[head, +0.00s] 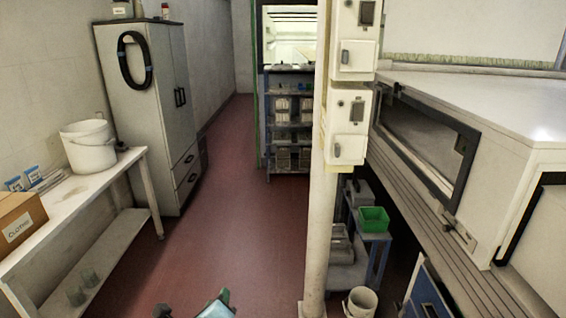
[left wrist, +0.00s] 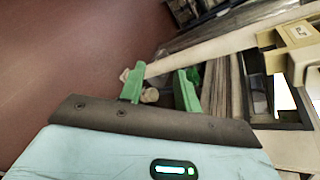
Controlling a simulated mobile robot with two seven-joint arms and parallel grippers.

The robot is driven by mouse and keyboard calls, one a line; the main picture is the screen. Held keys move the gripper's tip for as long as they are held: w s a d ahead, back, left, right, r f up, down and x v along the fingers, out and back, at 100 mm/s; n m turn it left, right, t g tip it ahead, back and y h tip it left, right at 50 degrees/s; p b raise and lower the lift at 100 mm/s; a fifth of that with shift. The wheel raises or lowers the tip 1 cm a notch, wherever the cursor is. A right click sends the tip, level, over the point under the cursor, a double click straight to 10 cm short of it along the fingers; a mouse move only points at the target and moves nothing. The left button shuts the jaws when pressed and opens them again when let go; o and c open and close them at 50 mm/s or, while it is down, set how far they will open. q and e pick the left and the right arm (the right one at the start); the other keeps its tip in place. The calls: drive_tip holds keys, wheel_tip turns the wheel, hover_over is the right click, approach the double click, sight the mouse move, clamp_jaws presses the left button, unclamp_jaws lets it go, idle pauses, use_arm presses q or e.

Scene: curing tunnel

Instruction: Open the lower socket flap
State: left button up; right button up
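The lower socket box (head: 357,102) is white and fixed to the upright pale post (head: 320,200) in the head view. Its lower socket flap (head: 350,150) has a grey latch at its left and looks closed. A similar upper socket box (head: 345,14) sits above it. Part of my left arm (head: 217,305) shows at the bottom edge, well below and left of the boxes. My left gripper (left wrist: 160,70) shows in the left wrist view, its two green fingers apart with no held object visible. My right gripper is not in view.
A white tunnel housing (head: 500,105) with a dark-framed window stands right of the post. A green bin (head: 374,219) on a blue cart and a white bucket (head: 361,302) are low beside it. A bench (head: 95,205) and cabinet line the left. The red floor between is clear.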

use_arm(q)
drive_tip(key=a+f+m+y, duration=0.1)
drive_tip(key=a+f+y, duration=0.1)
drive_tip(key=a, duration=0.7)
drive_tip(key=s+a+f+n+g+h, duration=0.3)
drive_tip(key=s+f+n, duration=0.7)
drive_tip(key=s+f, duration=0.35)
drive_tip(key=s+a+f+n+g, duration=0.1)
drive_tip(key=s+a+f+n, duration=0.2)
drive_tip(key=s+n, duration=0.4)
drive_tip(key=s+a+f+n+g, duration=0.1)
drive_tip(key=s+a+f+n, duration=0.25)
drive_tip(key=s, duration=0.45)
drive_tip(key=d+n+t+h, duration=0.1)
drive_tip(key=d+n, duration=0.5)
drive_tip(key=d, duration=0.6)
drive_tip(key=shift+d+f, duration=0.25)
drive_tip(key=shift+f, duration=0.05)
